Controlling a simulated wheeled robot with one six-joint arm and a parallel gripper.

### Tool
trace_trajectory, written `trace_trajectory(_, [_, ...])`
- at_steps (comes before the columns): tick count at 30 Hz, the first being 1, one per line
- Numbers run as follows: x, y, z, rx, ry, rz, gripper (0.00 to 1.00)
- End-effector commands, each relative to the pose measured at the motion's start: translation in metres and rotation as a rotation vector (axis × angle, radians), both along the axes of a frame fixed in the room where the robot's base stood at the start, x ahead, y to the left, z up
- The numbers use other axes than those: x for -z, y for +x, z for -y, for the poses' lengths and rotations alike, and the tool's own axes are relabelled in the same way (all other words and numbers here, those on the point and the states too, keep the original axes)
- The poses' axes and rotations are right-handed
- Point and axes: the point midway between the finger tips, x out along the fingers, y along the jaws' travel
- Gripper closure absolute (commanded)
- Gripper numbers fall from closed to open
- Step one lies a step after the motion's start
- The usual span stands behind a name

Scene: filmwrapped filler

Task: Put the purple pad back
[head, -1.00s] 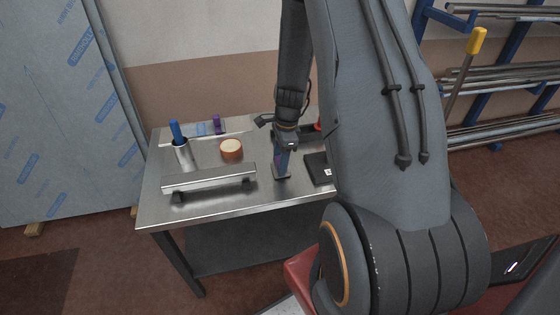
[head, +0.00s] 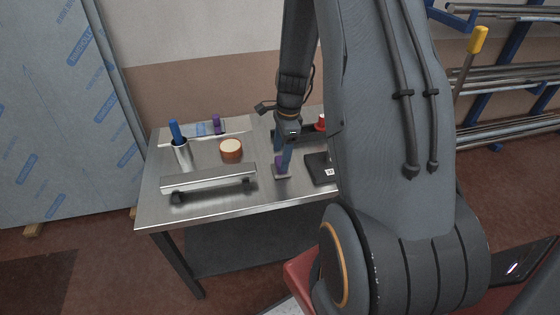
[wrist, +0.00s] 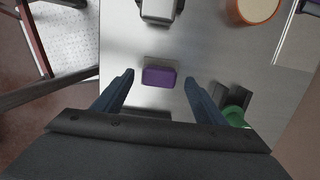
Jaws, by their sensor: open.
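The purple pad (wrist: 160,76) lies on the metal table, between and below my spread fingertips in the wrist view. It also shows in the head view (head: 280,161), partly hidden by a finger, above a small grey base. My gripper (head: 281,153) is over the pad, and its two fingers show apart in the wrist view (wrist: 158,79). The fingers look clear of the pad's sides. Another small purple thing (head: 217,121) stands near the table's back edge.
A steel bar (head: 208,179) on dark feet lies left of the pad. A round wooden-looking piece (head: 231,152), a steel cup with a blue handle (head: 181,150) and a black box (head: 318,168) are nearby. A red-topped thing (head: 320,122) stands behind.

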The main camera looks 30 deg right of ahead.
Motion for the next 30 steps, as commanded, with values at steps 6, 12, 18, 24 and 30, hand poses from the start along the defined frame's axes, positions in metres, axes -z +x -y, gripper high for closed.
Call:
trace_trajectory(6, [-0.041,0.000,0.006,0.002,-0.002,0.004,0.35])
trace_trajectory(12, [-0.068,-0.002,0.009,0.000,-0.002,0.002,0.35])
trace_trajectory(18, [-0.082,-0.005,0.006,-0.029,-0.003,0.003,0.35])
trace_trajectory(24, [-0.104,-0.031,-0.043,-0.449,-0.049,0.043,0.35])
trace_trajectory(30, [-0.128,-0.088,-0.108,-1.153,-0.119,0.097,0.35])
